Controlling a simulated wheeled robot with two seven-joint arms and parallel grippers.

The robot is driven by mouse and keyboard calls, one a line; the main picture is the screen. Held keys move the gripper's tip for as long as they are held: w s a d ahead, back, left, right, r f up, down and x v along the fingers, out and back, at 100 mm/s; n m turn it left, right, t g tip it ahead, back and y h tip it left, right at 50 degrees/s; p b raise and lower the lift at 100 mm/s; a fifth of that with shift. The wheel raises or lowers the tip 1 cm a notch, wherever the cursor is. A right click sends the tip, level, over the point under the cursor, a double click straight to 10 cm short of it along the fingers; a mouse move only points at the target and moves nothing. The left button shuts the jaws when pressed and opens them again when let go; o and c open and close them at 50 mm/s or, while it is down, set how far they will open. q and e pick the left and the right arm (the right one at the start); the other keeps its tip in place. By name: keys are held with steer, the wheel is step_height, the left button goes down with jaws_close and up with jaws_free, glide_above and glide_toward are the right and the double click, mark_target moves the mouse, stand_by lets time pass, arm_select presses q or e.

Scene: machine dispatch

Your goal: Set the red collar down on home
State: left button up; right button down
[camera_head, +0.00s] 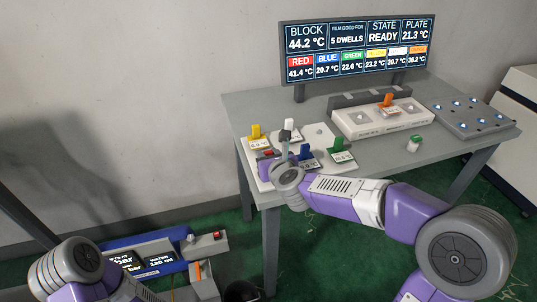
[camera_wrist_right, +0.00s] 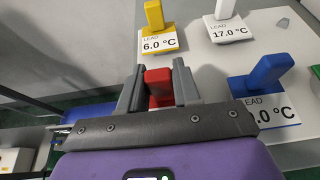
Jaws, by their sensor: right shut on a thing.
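The red collar (camera_wrist_right: 159,86) is held between the two fingers of my right gripper (camera_wrist_right: 158,85) in the right wrist view. In the head view a small red part of the collar (camera_head: 268,152) shows above the purple hand of my right gripper (camera_head: 267,156), near the table's left front corner. The gripper hides what lies directly under the collar, so I cannot tell whether it touches anything. No spot labelled home is readable in either view. My left gripper is out of view; only part of its arm shows at lower left.
Yellow (camera_wrist_right: 154,16), white (camera_wrist_right: 229,8), and blue (camera_wrist_right: 262,75) tabbed pieces with LEAD labels surround the hand. A green one (camera_head: 339,145) stands right of them. A white block (camera_head: 365,127) bearing an orange piece (camera_head: 388,99) sits farther back. The display (camera_head: 357,48) stands behind.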

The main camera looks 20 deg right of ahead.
steer(key=shift+f, duration=0.1)
steer(key=c, duration=0.7)
jaws_free()
steer(key=shift+s, duration=0.1)
